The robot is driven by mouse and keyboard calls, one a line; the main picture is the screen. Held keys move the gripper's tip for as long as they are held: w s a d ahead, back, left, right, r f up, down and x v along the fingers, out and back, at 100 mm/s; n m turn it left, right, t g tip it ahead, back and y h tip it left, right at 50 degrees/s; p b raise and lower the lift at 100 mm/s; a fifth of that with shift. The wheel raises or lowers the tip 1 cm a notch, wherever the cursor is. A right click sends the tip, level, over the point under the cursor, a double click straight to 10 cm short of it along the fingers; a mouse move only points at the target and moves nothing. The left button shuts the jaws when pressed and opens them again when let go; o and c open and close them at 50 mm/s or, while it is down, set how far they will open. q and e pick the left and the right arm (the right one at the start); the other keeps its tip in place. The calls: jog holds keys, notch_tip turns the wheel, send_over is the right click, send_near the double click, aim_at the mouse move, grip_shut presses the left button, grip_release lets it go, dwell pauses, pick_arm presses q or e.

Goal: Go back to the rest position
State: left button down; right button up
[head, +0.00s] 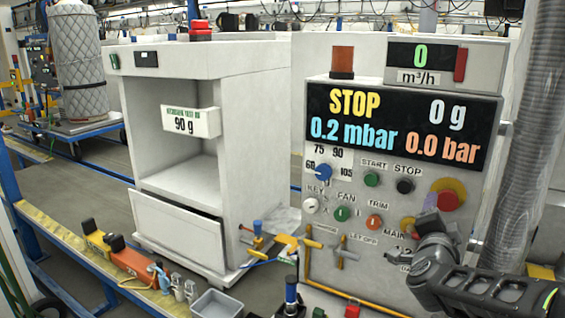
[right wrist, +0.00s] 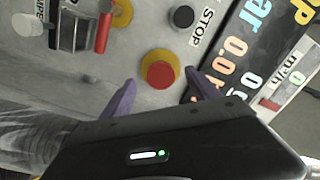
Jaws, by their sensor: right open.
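My right gripper (head: 430,222) is in front of the lower right of the control panel (head: 325,190) in the head view, its arm coming in from the lower right. In the right wrist view the gripper (right wrist: 163,92) is open, with its two purple fingers spread and nothing between them touching. A red mushroom button on a yellow ring (right wrist: 160,74) shows beyond the gap between the fingers. My left gripper is not in view.
The panel's display (head: 400,125) reads STOP, 0 g, 0.2 mbar and 0.0 bar. A grey corrugated hose (head: 520,150) runs up at the right. A white cabinet (head: 245,130) stands left of the panel. A grey bin (head: 215,304) and tools line the front edge.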

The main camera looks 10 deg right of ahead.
jog(key=s+a+f+n+g+y, duration=0.1)
jog(key=a+f+n+y, duration=0.25)
jog(key=a+f, duration=0.5)
jog(key=s+a+f+n+g+y, duration=0.15)
jog(key=a+f+n+y, duration=0.35)
jog(key=f, duration=0.7)
jog(key=a+f+n+g+y, duration=0.2)
jog(key=a+f+n, duration=0.1)
jog(key=a+f, duration=0.65)
jog(key=s+a+f+n+g+y, duration=0.1)
jog(key=s+a+f+g, duration=0.2)
jog(key=s+f, duration=0.5)
jog(key=s+a+f+n+g+y, duration=0.1)
jog(key=s+a+f+n+g, duration=0.1)
jog(key=s+a+f, duration=0.4)
jog(key=s+a+f+n+g+y, duration=0.1)
jog(key=s+a+f+g, duration=0.3)
jog(key=s+f, duration=0.6)
jog(key=s+y, duration=0.1)
jog(key=s, duration=0.4)
jog(key=shift+s+a+n, duration=0.2)
jog(key=shift+a+n, duration=0.05)
jog(key=shift+n, duration=0.1)
jog(key=shift+g, duration=0.25)
